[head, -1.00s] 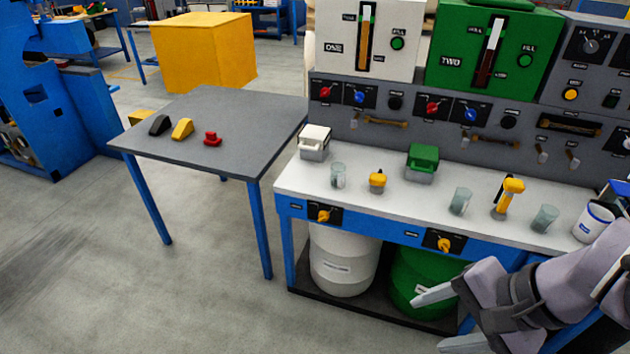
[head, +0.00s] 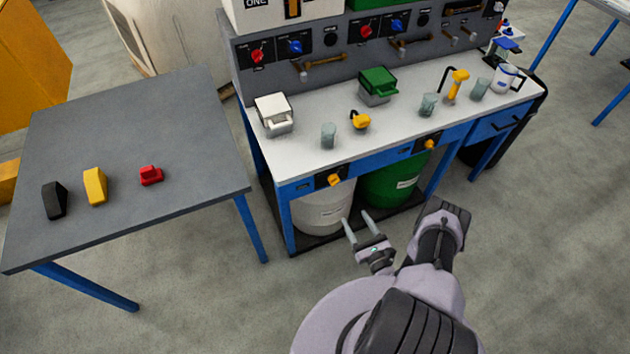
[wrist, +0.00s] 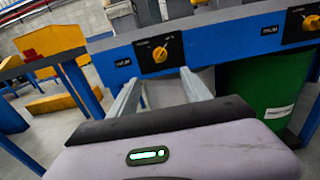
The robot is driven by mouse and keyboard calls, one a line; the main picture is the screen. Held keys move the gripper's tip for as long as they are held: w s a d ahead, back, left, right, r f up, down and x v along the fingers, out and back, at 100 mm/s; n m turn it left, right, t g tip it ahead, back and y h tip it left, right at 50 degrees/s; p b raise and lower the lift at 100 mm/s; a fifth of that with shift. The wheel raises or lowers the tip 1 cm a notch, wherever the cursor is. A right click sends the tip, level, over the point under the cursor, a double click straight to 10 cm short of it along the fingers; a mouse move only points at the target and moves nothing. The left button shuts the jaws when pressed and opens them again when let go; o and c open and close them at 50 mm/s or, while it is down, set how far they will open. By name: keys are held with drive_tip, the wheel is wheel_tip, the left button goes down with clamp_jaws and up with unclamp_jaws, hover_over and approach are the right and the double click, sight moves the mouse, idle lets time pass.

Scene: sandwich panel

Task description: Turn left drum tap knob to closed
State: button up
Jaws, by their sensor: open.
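The left drum tap knob (head: 335,180) is a yellow knob on a black plate on the blue front rail of the bench, above the white drum (head: 322,207). In the wrist view the same knob (wrist: 160,54) sits just above and ahead of the fingers, its pointer tilted toward the upper right. The other yellow tap knob (head: 429,145) is farther right, above the green drum (head: 392,180). My gripper (head: 357,222) is open and empty, in front of and below the left knob, apart from it. In the wrist view its two fingers (wrist: 161,88) point at the rail.
The white bench top (head: 300,158) holds a white box (head: 273,113), a green box (head: 378,84), glass beakers and yellow-handled items. A grey table (head: 130,120) with black, yellow and red pieces stands left. Open floor lies in front.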

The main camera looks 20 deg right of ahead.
sight(336, 184)
drive_tip(key=w+b, duration=0.4)
drive_tip(key=w, duration=1.2)
drive_tip(key=shift+a+b, duration=0.15)
drive_tip(key=shift+b, duration=0.25)
clamp_jaws()
